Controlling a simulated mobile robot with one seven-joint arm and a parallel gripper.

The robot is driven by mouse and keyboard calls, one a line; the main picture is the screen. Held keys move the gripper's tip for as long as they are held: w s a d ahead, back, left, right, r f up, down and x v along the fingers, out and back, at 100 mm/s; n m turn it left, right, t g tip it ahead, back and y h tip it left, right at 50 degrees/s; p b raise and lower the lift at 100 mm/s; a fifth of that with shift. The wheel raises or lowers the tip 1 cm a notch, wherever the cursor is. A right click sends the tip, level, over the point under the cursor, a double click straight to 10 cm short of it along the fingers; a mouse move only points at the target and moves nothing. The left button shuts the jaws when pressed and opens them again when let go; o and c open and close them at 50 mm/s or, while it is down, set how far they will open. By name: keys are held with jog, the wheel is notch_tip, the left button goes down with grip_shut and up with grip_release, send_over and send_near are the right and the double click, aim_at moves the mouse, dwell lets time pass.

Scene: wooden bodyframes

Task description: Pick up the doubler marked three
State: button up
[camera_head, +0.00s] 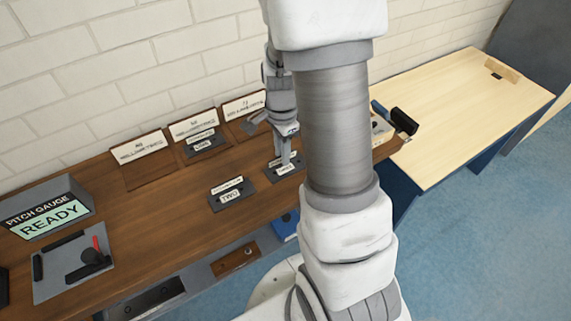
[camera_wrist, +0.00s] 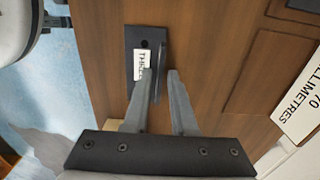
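The doubler marked three is a dark plate with a white label and a raised upright part. In the wrist view the doubler (camera_wrist: 144,35) lies on the brown wood, its label reading THREE, partly covered by a finger. In the head view the doubler (camera_head: 296,164) sits on the bench beneath my gripper (camera_head: 286,158). In the wrist view my gripper (camera_wrist: 161,75) is open. Its fingers point at the doubler, one on each side of the raised part, with a visible gap at least on the right. Whether the left finger touches it I cannot tell.
A doubler marked TWO (camera_head: 230,194) lies to the left on the bench. Another doubler (camera_head: 203,141) sits at a millimetres sign (camera_head: 194,127) at the back. A pitch gauge reading READY (camera_head: 48,212) stands far left. A pale table (camera_head: 460,105) is at right.

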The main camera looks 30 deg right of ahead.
grip_shut()
dwell(1.1)
